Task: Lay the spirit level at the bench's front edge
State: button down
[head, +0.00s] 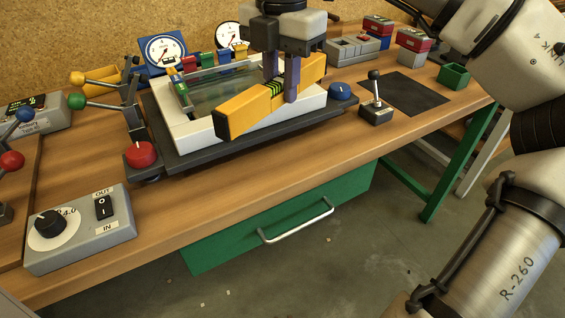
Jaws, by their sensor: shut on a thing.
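The yellow spirit level (240,116) is in the head view, a long bar with a green vial near its middle. My gripper (280,88) is shut on it near its middle, with fingers on both sides. The level slants across the front right part of the white glass frame (190,134), and it hides part of that frame. I cannot tell whether it touches the frame or hangs just above it. The bench's front edge (250,185) runs diagonally below, with bare wood between it and the frame's dark base.
A grey control box (80,228) stands at the front left. A red knob (141,154) and a blue knob (342,90) flank the frame. A small joystick box (375,112) and a dark mat (408,93) lie to the right. The front strip of wood is clear.

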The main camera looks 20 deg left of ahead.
aim_at(281, 170)
notch_tip(281, 170, down, 15)
jog(key=shift+r+b, duration=0.15)
jog(key=shift+b, duration=0.15)
jog(key=shift+f, duration=0.25)
jog(key=c, duration=1.3)
grip_release()
jog(key=shift+r, duration=0.1)
jog(key=shift+o, duration=0.2)
jog(key=shift+r, duration=0.1)
notch_tip(281, 170, up, 12)
jog(key=shift+r+p, duration=0.1)
jog(key=shift+p, duration=0.2)
